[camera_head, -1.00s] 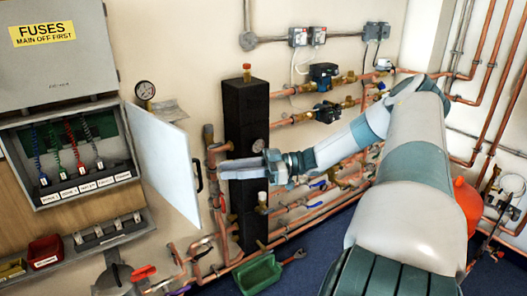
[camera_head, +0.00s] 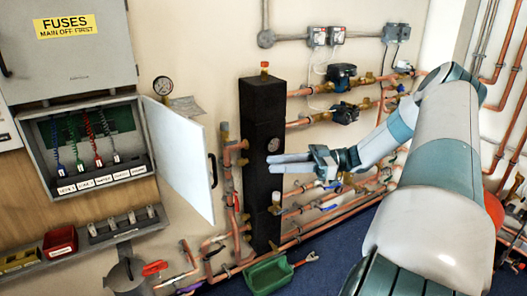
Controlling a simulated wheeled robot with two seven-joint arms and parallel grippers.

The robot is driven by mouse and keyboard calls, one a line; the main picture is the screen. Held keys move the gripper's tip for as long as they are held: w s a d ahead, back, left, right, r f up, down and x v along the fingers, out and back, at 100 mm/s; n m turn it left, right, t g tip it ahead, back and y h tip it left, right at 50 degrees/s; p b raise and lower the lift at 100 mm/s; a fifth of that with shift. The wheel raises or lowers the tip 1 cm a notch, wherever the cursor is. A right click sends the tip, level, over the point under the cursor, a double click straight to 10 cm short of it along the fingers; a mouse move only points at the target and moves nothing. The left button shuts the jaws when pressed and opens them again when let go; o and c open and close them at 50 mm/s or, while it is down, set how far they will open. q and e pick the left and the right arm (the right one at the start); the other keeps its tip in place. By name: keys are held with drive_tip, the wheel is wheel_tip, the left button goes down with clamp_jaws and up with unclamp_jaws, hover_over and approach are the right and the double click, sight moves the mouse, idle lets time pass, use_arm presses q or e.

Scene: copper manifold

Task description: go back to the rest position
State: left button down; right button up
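My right gripper (camera_head: 290,165) reaches in from the right and points left. It hovers in front of the black column (camera_head: 264,110) of the copper manifold. Two pale fingers show close together with a thin dark gap between them, and nothing shows in them. Whether it touches the column cannot be told. My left gripper is not in the head view.
A fuse cabinet (camera_head: 95,100) with an open white door (camera_head: 180,155) is on the left wall. Copper pipes (camera_head: 330,225) with valves and pumps run right of the column. A green tray (camera_head: 268,275) is at the bottom. A grey jug (camera_head: 128,276) stands at lower left.

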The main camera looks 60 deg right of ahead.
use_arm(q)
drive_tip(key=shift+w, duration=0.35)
